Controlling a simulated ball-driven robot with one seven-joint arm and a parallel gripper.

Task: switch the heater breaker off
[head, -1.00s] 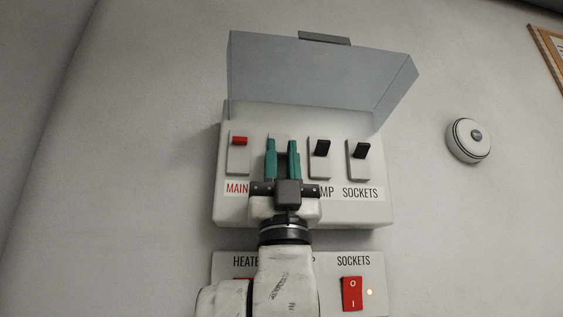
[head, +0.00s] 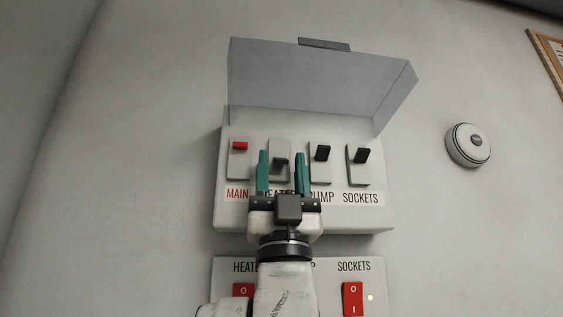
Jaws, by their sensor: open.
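The heater breaker (head: 281,161) is the second from the left in the grey breaker box (head: 225,205). Its dark lever sits lower on its plate than the pump and sockets levers beside it. My gripper (head: 281,155) is open and empty, its two teal fingers apart on either side of the heater breaker in the picture. I cannot tell whether a finger touches it.
The red main lever (head: 240,146), pump breaker (head: 322,153) and sockets breaker (head: 362,156) stand close by. The clear lid (head: 315,80) is raised above. A lower panel has red rocker switches (head: 352,298), partly hidden by my arm. A round white device (head: 467,145) is at right.

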